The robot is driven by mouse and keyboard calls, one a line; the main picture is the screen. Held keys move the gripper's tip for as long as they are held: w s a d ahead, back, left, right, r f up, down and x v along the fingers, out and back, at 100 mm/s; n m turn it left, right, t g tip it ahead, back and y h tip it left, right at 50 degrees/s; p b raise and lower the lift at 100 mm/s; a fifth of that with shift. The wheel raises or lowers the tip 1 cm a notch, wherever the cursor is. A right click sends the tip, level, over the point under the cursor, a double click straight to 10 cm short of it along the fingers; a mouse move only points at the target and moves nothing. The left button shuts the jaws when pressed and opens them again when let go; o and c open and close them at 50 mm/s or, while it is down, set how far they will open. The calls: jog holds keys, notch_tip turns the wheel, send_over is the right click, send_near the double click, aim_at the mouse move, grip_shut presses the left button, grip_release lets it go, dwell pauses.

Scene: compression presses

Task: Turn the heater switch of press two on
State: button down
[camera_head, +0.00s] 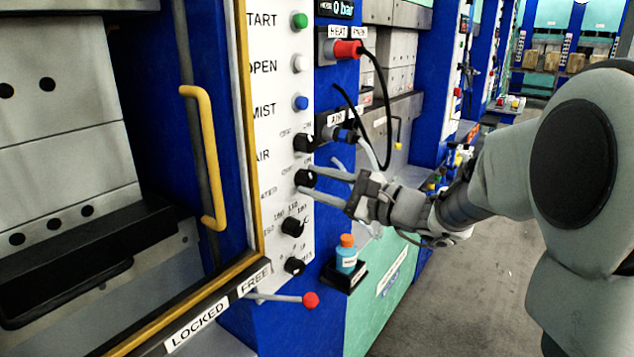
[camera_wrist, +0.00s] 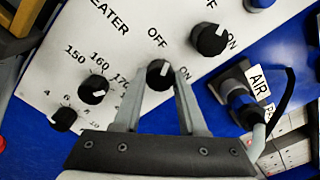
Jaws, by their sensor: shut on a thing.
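The heater switch is a black rotary knob (camera_wrist: 160,73) with a white pointer mark, on the white control panel (camera_head: 275,120). OFF and ON are printed beside it, and its pointer appears to lie between the two words. In the head view the same knob (camera_head: 303,177) is partly covered by my fingers. My gripper (camera_wrist: 159,79) reaches in from the right, as the head view shows (camera_head: 307,180). Its two fingers are on either side of the knob and shut on it.
The air knob (camera_wrist: 209,39) sits close above, and the temperature knob (camera_wrist: 94,89) and a lower knob (camera_wrist: 64,119) close below. A blue air plug with its cable (camera_head: 345,135), a red heat plug (camera_head: 347,49) and an orange-capped bottle (camera_head: 346,254) are nearby.

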jog(key=shift+m+p, duration=0.3)
jog(key=shift+m, duration=0.1)
jog(key=m+p, duration=0.2)
jog(key=shift+r+m, duration=0.15)
jog(key=shift+m, duration=0.25)
jog(key=m+p, duration=0.3)
jog(key=shift+m, duration=0.4)
jog(key=m+p, duration=0.4)
jog(key=shift+f+m, duration=0.2)
jog(key=shift+m, duration=0.2)
jog(key=shift+c, duration=2.3)
grip_release()
